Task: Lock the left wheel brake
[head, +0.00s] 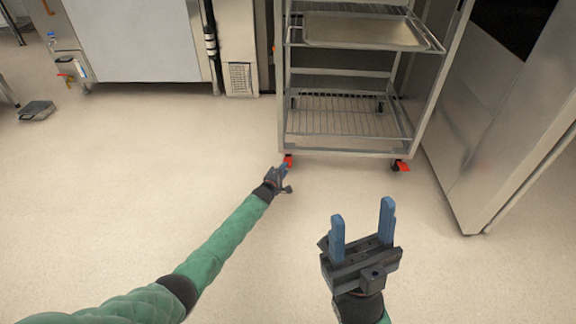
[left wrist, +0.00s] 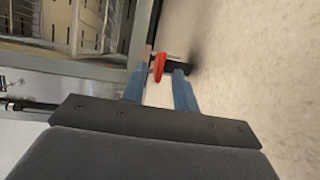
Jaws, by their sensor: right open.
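The left wheel brake (head: 288,160) is a small red lever at the rack's front-left caster. My left gripper (head: 283,169) is low over the floor right at this brake, partly covering the caster in the head view. In the left wrist view, the red brake lever (left wrist: 158,67) shows between the blue fingertips (left wrist: 158,74), with a gap on each side. That gripper looks open. A second red brake lever (head: 402,165) is at the front-right caster. My right gripper (head: 362,212) is open and empty in front of the rack, its blue fingers pointing away from me.
The wheeled metal rack (head: 340,154) has wire shelves and a flat tray (head: 365,32). A steel oven door or panel (head: 480,150) stands close on its right. A grey scale-like object (head: 36,110) lies at far left. The floor in front is clear.

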